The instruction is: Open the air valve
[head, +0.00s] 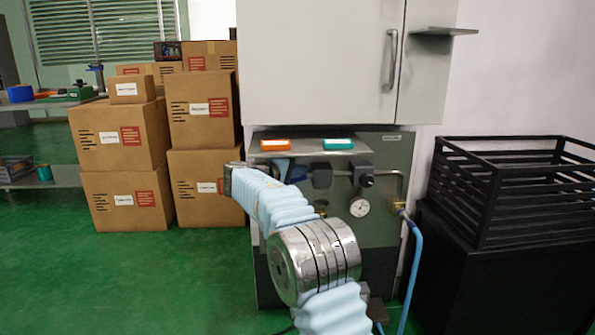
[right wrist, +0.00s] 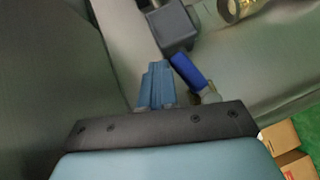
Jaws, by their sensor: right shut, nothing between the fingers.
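The blue valve lever (right wrist: 188,72) shows in the right wrist view, slanting from a pale fitting beside my fingers up to the left. My right gripper (right wrist: 158,68) is shut and empty, its blue fingers together just left of the lever. Whether they touch it, I cannot tell. In the head view my right arm reaches up from the bottom and bends left in front of the machine's lower panel (head: 385,235). It hides part of the panel, and I cannot clearly make out the lever there. My left gripper is not in view.
A dark block (right wrist: 172,26) and a brass fitting (right wrist: 234,8) sit close beyond my fingers. The panel carries a round gauge (head: 359,207) and a blue hose (head: 412,265). A black slatted crate (head: 520,190) stands right; cardboard boxes (head: 125,197) stand left. Green floor is open at left.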

